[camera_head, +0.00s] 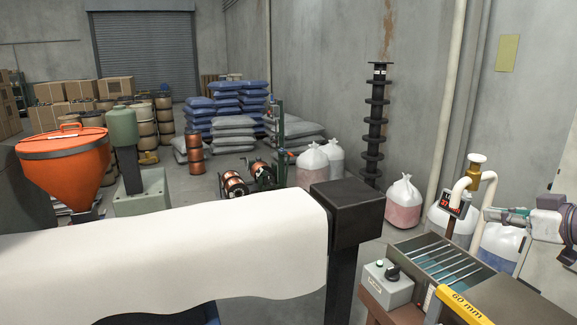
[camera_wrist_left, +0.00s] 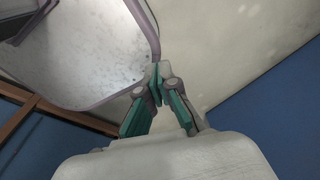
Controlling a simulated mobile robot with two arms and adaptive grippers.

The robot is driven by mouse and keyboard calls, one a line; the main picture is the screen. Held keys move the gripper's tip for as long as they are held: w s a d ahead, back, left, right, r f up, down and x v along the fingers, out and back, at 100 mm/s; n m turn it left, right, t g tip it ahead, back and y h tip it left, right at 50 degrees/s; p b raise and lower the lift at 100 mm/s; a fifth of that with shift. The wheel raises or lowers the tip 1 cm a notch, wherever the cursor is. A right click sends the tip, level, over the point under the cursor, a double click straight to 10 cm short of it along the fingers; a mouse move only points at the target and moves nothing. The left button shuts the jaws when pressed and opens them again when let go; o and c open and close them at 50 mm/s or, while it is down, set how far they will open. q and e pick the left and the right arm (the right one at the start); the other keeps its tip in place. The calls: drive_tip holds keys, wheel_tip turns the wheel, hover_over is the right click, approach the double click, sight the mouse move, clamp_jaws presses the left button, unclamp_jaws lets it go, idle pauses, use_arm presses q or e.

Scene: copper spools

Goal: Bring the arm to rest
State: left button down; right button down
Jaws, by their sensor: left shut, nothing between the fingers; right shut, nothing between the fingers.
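My right gripper (camera_head: 490,213) comes in from the right edge of the head view. Its green and grey fingers are shut with nothing between them, pointing left, above and behind the trough. My left gripper (camera_wrist_left: 157,72) shows in the left wrist view. Its green fingers meet at the tips and hold nothing. A pale panel with a rounded grey-purple rim (camera_wrist_left: 85,50) lies beyond the fingertips; I cannot tell whether they touch it. My left gripper does not show in the head view.
A broad white surface (camera_head: 170,250) ends at a dark block (camera_head: 345,210) in front. A metal trough with parallel bars (camera_head: 445,262), a control box (camera_head: 388,284) and a yellow "60 mm" strip (camera_head: 462,304) stand at right. An orange hopper (camera_head: 65,165) is at left.

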drive_tip(key=s+a+f+g, duration=0.25)
drive_tip(key=a+f, duration=0.25)
drive_tip(key=f, duration=0.4)
drive_tip(key=s+a+f+n+g+h, duration=0.1)
drive_tip(key=s+a+f, duration=0.3)
drive_tip(key=f, duration=0.5)
drive_tip(key=s+a+f+g, duration=0.25)
drive_tip(key=a+f, duration=0.25)
drive_tip(key=f, duration=0.4)
drive_tip(key=s+a+f+m+g+h, duration=0.15)
drive_tip(key=s+f, duration=0.25)
drive_tip(key=s, duration=0.4)
drive_tip(key=s+a+f+m+g+h, duration=0.1)
drive_tip(key=s+a+f, duration=0.2)
drive_tip(key=s, duration=0.6)
drive_tip(key=s+a+f+m+g+h, duration=0.1)
drive_tip(key=s+a+f+m+h, duration=0.2)
drive_tip(key=s, duration=0.5)
wheel_tip(320, 180, down, 28)
drive_tip(key=s+n+g+y, duration=0.1)
drive_tip(key=s, duration=0.1)
drive_tip(key=s+d+f+g, duration=0.1)
drive_tip(key=s+d+f, duration=0.2)
drive_tip(key=s+f, duration=1.2)
drive_tip(key=shift+s, duration=0.4)
